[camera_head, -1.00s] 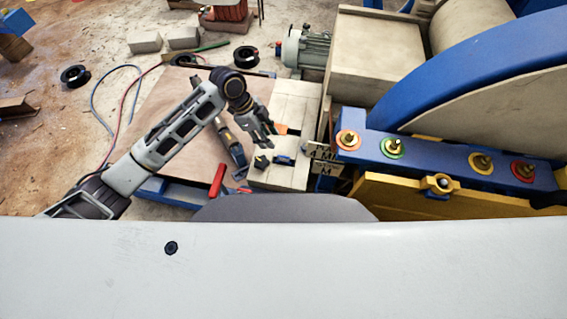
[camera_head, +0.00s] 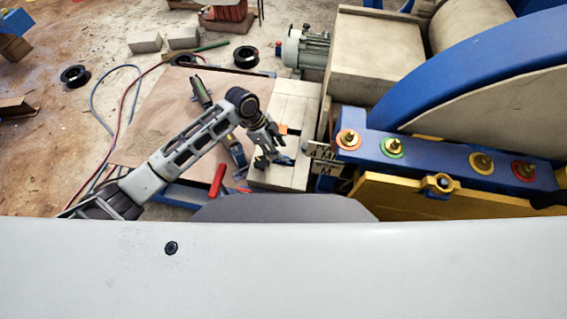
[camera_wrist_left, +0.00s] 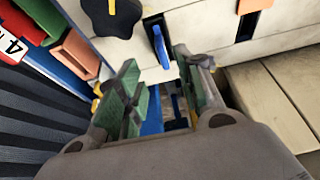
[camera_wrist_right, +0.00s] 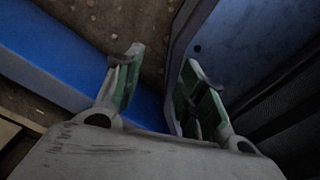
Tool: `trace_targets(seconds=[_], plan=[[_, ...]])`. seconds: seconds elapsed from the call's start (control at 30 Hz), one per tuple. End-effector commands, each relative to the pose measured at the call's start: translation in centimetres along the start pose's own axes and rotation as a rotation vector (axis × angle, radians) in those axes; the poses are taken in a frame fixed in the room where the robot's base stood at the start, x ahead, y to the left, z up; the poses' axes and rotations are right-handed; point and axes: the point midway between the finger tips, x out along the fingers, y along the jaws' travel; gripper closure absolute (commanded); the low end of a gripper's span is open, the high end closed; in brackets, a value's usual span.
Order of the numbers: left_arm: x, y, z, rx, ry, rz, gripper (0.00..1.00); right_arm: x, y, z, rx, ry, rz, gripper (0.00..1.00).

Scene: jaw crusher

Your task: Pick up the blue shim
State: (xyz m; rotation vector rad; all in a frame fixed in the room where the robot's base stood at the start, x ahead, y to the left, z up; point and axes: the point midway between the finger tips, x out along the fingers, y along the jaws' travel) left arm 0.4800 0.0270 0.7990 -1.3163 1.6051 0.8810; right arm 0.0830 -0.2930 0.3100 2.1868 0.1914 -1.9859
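The blue shim (camera_wrist_left: 161,46) stands in a dark slot of a pale block, straight ahead of my left gripper in the left wrist view. In the head view the blue shim (camera_head: 286,161) shows beside the fingers, partly covered. My left gripper (camera_wrist_left: 156,60) is open and empty, with its two green-padded fingers apart on either side of the line to the shim; I see no contact. My right gripper (camera_wrist_right: 163,58) is open and empty, near a blue beam (camera_wrist_right: 70,75), and is out of sight in the head view.
An orange piece (camera_head: 283,129) sits in another slot of the pale block (camera_head: 296,100). A dark knob (camera_wrist_left: 112,14) lies close to the left finger in the left wrist view. A red-handled tool (camera_head: 217,180) lies nearby. The blue and yellow crusher frame (camera_head: 440,160) borders the right.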

Motion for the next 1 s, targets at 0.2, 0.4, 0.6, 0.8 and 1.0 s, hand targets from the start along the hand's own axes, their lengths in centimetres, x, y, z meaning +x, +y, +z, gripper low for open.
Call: trace_targets(seconds=[0.2, 0.4, 0.6, 0.8, 1.0], plan=[[1.5, 0.0, 0.0, 0.000, 0.000, 0.000, 0.63, 0.1, 0.3, -1.1, 0.000, 0.012, 0.003, 0.60], [1.6, 0.0, 0.0, 0.001, 0.000, -0.001, 0.63, 0.1, 0.5, -1.5, 0.000, 0.017, 0.005, 0.60], [1.7, 0.0, 0.0, 0.001, 0.000, -0.001, 0.63, 0.1, 0.4, -1.3, 0.000, 0.015, 0.005, 0.60], [2.9, -0.2, 0.0, 0.000, 0.000, 0.000, 0.63, 0.0, 0.2, -0.3, 0.000, 0.005, 0.002, 0.60], [4.9, -0.5, -0.1, 0.000, 0.000, 0.001, 0.63, -0.2, 0.0, 0.5, -0.001, -0.005, 0.000, 0.60]])
